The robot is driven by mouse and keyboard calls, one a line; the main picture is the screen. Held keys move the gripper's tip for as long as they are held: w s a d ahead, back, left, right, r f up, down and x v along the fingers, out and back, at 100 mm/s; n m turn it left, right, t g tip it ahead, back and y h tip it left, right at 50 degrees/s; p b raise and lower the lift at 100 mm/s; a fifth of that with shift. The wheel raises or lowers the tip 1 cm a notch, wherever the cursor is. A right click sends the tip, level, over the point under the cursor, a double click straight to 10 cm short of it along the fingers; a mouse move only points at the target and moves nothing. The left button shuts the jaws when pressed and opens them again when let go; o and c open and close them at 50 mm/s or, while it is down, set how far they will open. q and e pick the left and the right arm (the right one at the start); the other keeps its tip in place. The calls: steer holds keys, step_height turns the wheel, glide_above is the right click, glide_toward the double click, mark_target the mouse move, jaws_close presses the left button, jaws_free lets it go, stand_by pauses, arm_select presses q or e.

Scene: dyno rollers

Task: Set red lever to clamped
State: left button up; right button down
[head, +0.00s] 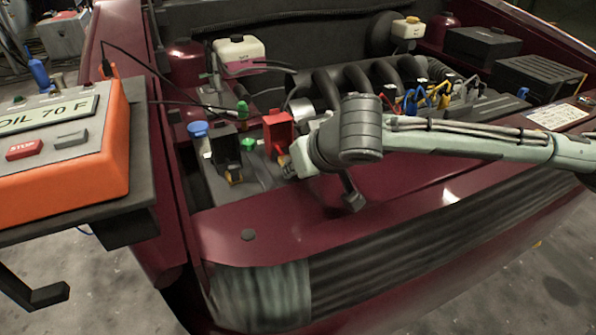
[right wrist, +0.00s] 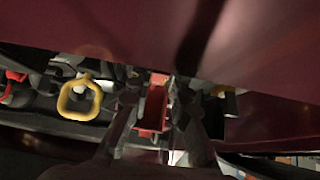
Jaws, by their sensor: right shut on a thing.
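The red lever (head: 277,128) stands upright in the engine bay behind the front panel in the head view. My right gripper (head: 286,166) reaches in from the right and is at the lever's lower right side. In the right wrist view the red part (right wrist: 154,104) sits between the two dark fingers of my right gripper (right wrist: 155,95), which is shut on it. The exact contact points are dark and hard to see. My left gripper is not in view.
A black lever-like block (head: 225,145) and a blue cap (head: 197,129) stand left of the red lever, with a small green part (head: 249,144) between. A yellow ring (right wrist: 80,98) shows in the right wrist view. An orange console (head: 70,160) stands at left.

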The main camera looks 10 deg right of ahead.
steer(key=shift+f, duration=0.15)
steer(key=c, duration=1.4)
jaws_free()
steer(key=shift+v, duration=3.85)
